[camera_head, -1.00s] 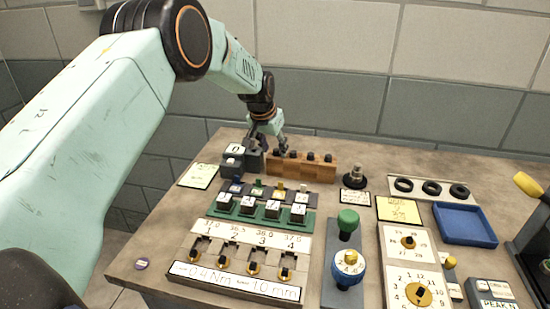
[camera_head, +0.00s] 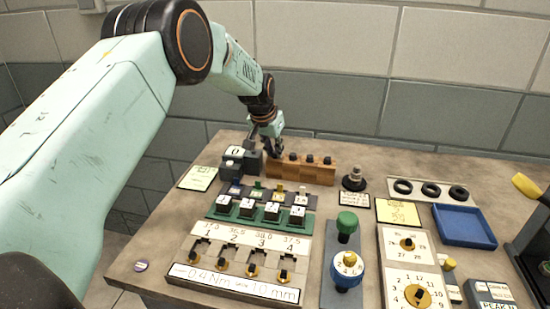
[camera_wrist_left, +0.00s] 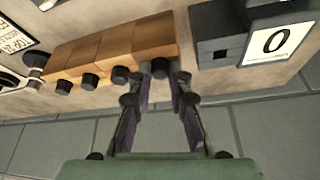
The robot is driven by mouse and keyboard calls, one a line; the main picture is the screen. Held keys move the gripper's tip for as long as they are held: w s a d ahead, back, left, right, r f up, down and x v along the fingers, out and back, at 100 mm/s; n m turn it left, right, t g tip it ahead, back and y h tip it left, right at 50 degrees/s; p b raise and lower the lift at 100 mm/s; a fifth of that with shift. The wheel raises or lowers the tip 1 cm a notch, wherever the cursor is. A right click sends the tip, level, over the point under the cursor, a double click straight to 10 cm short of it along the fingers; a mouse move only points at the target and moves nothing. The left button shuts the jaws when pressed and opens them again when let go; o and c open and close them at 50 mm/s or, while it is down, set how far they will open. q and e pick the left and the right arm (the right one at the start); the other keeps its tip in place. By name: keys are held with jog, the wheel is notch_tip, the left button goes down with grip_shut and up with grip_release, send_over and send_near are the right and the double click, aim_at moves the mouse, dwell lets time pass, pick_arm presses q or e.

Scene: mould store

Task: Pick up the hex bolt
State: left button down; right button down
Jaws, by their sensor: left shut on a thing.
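A brown wooden rack (camera_head: 300,173) stands at the back of the bench with several black bolt heads along its top. My left gripper (camera_head: 271,150) is at the rack's left end. In the left wrist view the gripper (camera_wrist_left: 160,77) is shut on a black hex bolt (camera_wrist_left: 159,68) at the end of the row, its fingers either side of the head. I cannot tell whether the bolt is seated or raised. The other bolts, such as this one (camera_wrist_left: 120,74), stand in a row beside it.
A grey block with a "0" display (camera_head: 234,158) stands close left of the rack. In front are a green tray (camera_head: 262,219) of labelled cubes and a numbered panel (camera_head: 245,243). A blue tray (camera_head: 464,224) lies at right; a stone wall is behind.

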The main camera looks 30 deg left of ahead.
pick_arm(q)
notch_tip(320, 180, up, 10)
notch_tip(320, 180, up, 8)
jog(key=p, duration=0.9)
send_over(274, 158)
jog(key=shift+f, duration=0.2)
dwell(0.5)
jog(key=shift+s, duration=0.1)
